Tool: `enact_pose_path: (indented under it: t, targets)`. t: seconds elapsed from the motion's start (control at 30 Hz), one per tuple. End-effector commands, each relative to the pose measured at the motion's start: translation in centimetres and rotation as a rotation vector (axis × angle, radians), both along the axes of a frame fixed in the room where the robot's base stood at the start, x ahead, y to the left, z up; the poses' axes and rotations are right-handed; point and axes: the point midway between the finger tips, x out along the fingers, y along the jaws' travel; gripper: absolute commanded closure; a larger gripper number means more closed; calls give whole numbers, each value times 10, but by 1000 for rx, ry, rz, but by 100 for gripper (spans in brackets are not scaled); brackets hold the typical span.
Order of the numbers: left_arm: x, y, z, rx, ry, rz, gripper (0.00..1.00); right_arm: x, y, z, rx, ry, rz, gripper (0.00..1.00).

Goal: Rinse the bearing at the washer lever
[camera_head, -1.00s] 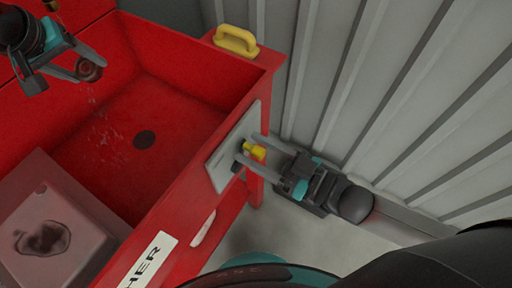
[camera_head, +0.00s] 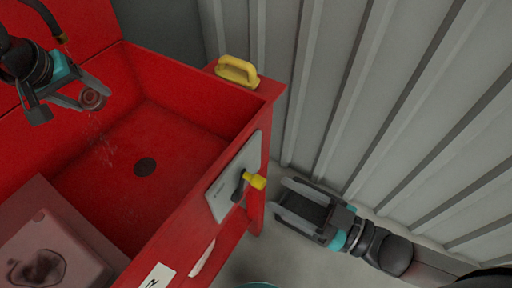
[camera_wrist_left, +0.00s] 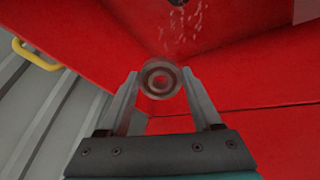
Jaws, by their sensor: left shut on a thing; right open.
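The bearing (camera_head: 92,99) is a small round reddish-brown ring held over the red washer basin (camera_head: 200,110). My left gripper (camera_head: 76,97) is shut on it. In the left wrist view the bearing (camera_wrist_left: 160,80) sits between the fingertips, its ring face and centre bore showing. Water droplets show just below it in the head view. The washer lever (camera_head: 254,181) has a yellow tip and sits on a grey plate (camera_head: 222,190) on the basin's outer side. My right gripper (camera_head: 277,198) is open and empty, to the right of the lever and apart from it.
A yellow handle (camera_head: 237,70) stands on the basin's back corner. A pinkish block (camera_head: 70,228) with a dark hollow lies at the lower left. A dark drain (camera_head: 145,167) is in the basin floor. A corrugated grey wall (camera_head: 400,90) bounds the right side.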

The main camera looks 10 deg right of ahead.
Motion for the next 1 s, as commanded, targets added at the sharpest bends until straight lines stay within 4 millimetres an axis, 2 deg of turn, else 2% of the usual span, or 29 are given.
enact_pose_path:
  t: [0.2, 0.4, 1.0]
  targets:
    - [0, 0, 1, 0, -2, 0, 99, -21, -24, -1, -2, 3, 0, 38]
    - [0, 0, 1, 0, -2, 0, 99, -30, -36, 0, 0, 1, 0, 38]
    - [0, 0, 1, 0, -2, 0, 99, -32, -38, 0, 1, -1, 0, 38]
